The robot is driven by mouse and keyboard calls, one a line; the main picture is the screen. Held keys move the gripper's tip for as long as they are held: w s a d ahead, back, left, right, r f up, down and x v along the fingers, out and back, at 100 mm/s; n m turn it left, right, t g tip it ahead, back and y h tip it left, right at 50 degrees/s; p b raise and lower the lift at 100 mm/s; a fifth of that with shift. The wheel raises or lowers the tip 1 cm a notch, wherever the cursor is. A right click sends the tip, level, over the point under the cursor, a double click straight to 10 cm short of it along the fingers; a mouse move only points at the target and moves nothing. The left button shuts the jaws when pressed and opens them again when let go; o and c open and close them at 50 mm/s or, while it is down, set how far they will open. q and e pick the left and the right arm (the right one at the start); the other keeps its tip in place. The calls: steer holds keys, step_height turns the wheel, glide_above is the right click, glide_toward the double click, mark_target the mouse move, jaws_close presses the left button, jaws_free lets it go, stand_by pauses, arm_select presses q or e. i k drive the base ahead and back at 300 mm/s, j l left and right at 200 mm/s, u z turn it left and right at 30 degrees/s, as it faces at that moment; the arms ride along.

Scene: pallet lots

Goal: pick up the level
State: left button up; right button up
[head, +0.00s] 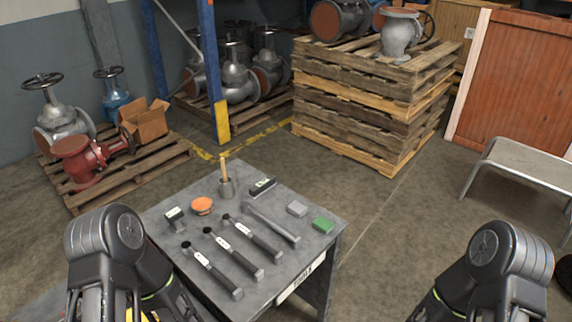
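A short dark bar with a pale and greenish face, which looks like the level (262,187), lies near the back edge of the grey tool table (160,236). It is too small to make out a vial for certain. It lies apart from the tools around it, and nothing covers it. My two arms show only as dark links at the bottom left and bottom right. Neither gripper's fingertips can be seen, and nothing of mine touches the level.
The table also holds several labelled long-handled tools (234,249), a grey bar (271,222), an orange disc (202,206), a cup with a wooden handle (226,187), a grey block (297,208) and a green block (323,224). Stacked pallets (367,107) stand behind; a bench (530,164) stands right.

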mark_target(263, 185)
steer(key=i+l, duration=0.25)
steer(key=i+l+u, duration=0.1)
steer(key=l, duration=0.35)
steer(key=i+l, duration=0.3)
steer(key=i+l+u, duration=0.1)
steer(key=i+l, duration=0.15)
steer(key=l, duration=0.15)
steer(key=i+l, duration=0.2)
steer(key=l, duration=0.15)
steer(key=i+l+u, duration=0.1)
steer(key=l, duration=0.3)
steer(key=i+l+u, duration=0.1)
steer(key=i+l, duration=0.15)
steer(key=l, duration=0.15)
